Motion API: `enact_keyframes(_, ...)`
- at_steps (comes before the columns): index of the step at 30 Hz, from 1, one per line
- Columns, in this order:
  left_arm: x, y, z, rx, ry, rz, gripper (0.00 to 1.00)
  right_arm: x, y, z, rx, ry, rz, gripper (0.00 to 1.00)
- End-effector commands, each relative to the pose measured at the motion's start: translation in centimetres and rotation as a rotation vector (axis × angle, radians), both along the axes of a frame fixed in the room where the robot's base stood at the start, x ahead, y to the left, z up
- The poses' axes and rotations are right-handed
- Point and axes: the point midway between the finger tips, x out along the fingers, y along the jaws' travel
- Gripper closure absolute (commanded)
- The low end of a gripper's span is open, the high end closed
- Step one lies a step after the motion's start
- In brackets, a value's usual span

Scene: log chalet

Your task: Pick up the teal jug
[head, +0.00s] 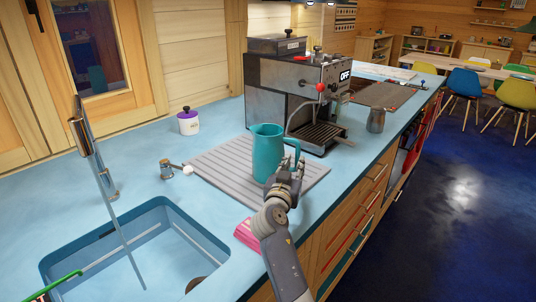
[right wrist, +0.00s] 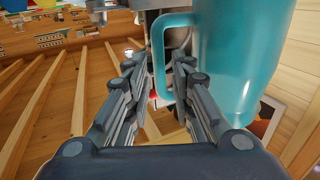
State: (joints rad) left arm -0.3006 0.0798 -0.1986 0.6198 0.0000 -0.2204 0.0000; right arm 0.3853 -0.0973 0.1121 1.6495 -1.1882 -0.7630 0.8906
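The teal jug (head: 266,153) stands upright on the grey ribbed mat (head: 215,166) on the blue counter. Its handle points right, toward my right gripper (head: 290,168). In the right wrist view, the jug's body (right wrist: 240,55) fills the upper right and its handle (right wrist: 159,70) hangs between the two fingers of my right gripper (right wrist: 158,85). The fingers are apart, one outside the handle and one in the gap toward the body. I see no firm contact on the handle. My left gripper is not in view.
A coffee machine (head: 290,88) stands behind the jug, with a metal pitcher (head: 376,120) to its right. A sink (head: 130,255) with a tap (head: 90,150) is front left. A pink item (head: 247,234) lies by the front edge. A white pot (head: 188,122) stands behind.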

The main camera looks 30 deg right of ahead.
Motion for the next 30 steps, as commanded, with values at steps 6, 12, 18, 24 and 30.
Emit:
enact_keyframes(6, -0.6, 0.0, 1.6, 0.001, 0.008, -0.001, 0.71, 1.8, -1.9, 1.2, -0.003, 0.001, -0.001, 0.77)
enact_keyframes(12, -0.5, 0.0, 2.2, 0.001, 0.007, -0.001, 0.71, 3.5, -3.6, 1.1, -0.001, 0.001, 0.000, 0.77)
enact_keyframes(18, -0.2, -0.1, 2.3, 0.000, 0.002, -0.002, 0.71, 4.0, -4.0, 1.0, 0.000, 0.000, 0.001, 0.77)
enact_keyframes(24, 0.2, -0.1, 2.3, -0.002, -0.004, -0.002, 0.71, 3.9, -4.0, 1.0, 0.000, 0.000, 0.001, 0.89)
enact_keyframes(30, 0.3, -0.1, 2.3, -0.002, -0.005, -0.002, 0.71, 3.9, -4.0, 1.0, 0.000, 0.000, 0.000, 1.00)
